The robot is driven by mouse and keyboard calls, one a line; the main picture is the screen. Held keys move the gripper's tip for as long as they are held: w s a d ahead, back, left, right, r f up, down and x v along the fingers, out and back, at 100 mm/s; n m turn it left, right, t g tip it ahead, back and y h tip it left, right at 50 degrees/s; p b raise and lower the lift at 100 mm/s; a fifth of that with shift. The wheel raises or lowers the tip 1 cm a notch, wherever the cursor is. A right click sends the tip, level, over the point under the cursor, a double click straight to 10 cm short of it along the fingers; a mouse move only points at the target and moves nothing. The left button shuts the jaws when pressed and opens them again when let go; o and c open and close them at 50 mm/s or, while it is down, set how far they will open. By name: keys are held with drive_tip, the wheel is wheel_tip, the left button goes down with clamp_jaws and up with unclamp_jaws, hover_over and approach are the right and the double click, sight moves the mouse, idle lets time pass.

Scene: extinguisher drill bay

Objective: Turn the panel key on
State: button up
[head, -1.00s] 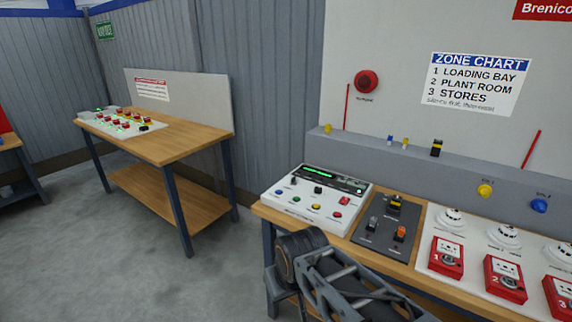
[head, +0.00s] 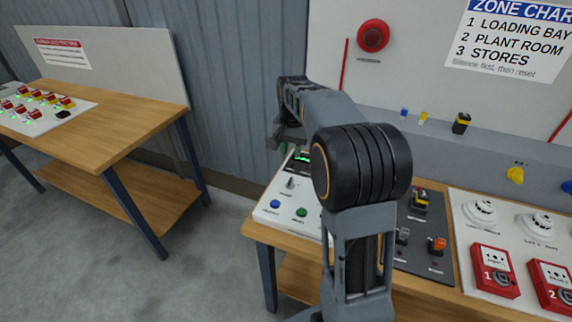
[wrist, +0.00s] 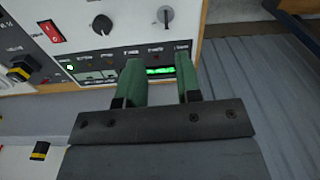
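The white control panel (head: 268,217) sits on the right-hand bench, partly hidden by my arm in the head view. A grey key-like knob (head: 290,183) stands near its left side. In the wrist view the knob (wrist: 165,17) is at the top, beyond my fingertips; its exact setting is hard to read. My gripper (wrist: 160,65) is open and empty, its two green fingers apart in front of the panel's lit green display (wrist: 158,71). In the head view my gripper (head: 284,148) is small and partly hidden, above the panel's back edge.
A black knob (wrist: 102,24) and a red rocker switch (wrist: 50,31) are beside the key on the panel. A dark module (head: 425,255) and red call points (head: 495,270) are to the right. A grey ledge (head: 480,150) runs behind; floor at left is clear.

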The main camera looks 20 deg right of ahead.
sight(291, 178)
drive_tip(key=shift+m, duration=0.5)
drive_tip(key=w+f, duration=0.1)
drive_tip(key=f, duration=0.3)
drive_tip(key=w+d+f, duration=0.1)
drive_tip(key=f, duration=0.4)
drive_tip(key=w+f+p, duration=0.1)
drive_tip(key=f, duration=0.4)
drive_tip(key=shift+d+f, duration=0.15)
drive_tip(key=shift+d, duration=0.1)
drive_tip(key=shift+c, duration=0.2)
clamp_jaws()
